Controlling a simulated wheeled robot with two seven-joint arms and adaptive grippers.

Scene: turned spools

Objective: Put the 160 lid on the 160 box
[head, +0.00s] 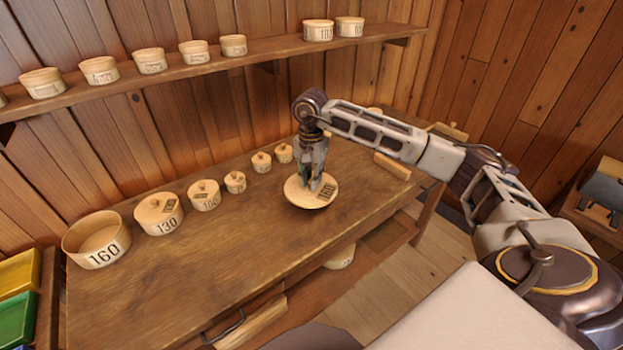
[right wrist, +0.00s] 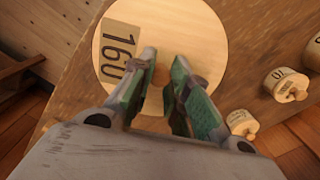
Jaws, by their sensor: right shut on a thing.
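The 160 box (head: 97,243) is a round, pale wooden box, open at the top, at the left end of the workbench. The 160 lid (head: 311,198) is a pale round disc with a 160 label, near the bench's front edge, right of the middle. My right gripper (head: 314,186) is above the lid and shut on it, probably by its knob, which the fingers hide. In the right wrist view the lid (right wrist: 195,30) lies flat under the fingers (right wrist: 163,85). I cannot tell whether it touches the bench. My left gripper is not in view.
Lidded boxes stand in a row along the bench's back: the 130 box (head: 160,213), a smaller one (head: 203,195) and several tiny ones. A shelf (head: 200,72) with more boxes runs above. The bench (head: 190,270) between the lid and the 160 box is clear in front of the row.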

